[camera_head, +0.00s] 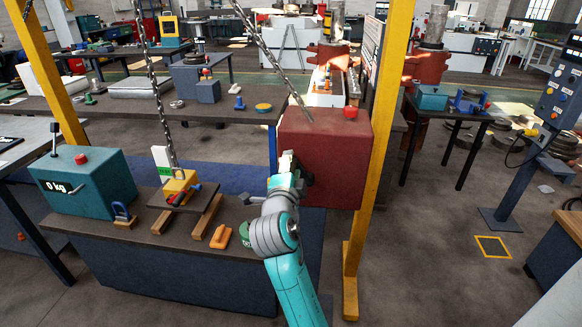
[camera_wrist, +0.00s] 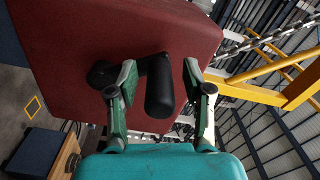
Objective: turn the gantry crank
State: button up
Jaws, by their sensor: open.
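The gantry crank shows in the wrist view as a black grip (camera_wrist: 160,88) on a dark arm, with a round black hub (camera_wrist: 101,73) to its left on the face of a dark red box (camera_head: 345,150). My gripper (camera_head: 287,163) is at the left side of that box in the head view. In the wrist view my gripper (camera_wrist: 158,72) is open, with one finger on each side of the black grip. Gaps show between the grip and both fingers. In the head view my gripper and wrist hide most of the crank.
The red box, with a red button (camera_head: 350,113) on top, is beside a yellow gantry post (camera_head: 383,110). Chains (camera_head: 265,50) hang nearby. Below left, a bench holds a teal scale box (camera_head: 85,182) and a yellow block (camera_head: 180,184).

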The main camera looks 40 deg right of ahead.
jog(key=v, duration=1.2)
jog(key=shift+f, duration=0.1)
jog(key=s+a+f+n+t+y, duration=0.2)
jog(key=s+a+f+n+y, duration=0.35)
jog(key=f+n, duration=0.45)
jog(key=s+a+f+n+t+y, duration=0.2)
jog(key=s+a+f+n+y, duration=0.45)
jog(key=f, duration=0.45)
jog(key=s+a+n+y, duration=0.1)
jog(key=s+n, duration=0.3)
jog(key=s, duration=0.7)
jog(key=s+a+n+y, duration=0.1)
jog(key=s+a+n, duration=0.2)
jog(key=s, duration=0.9)
jog(key=shift+a+f+n, duration=0.35)
jog(key=shift+f+n, duration=0.1)
jog(key=shift+n, duration=0.3)
dwell(0.7)
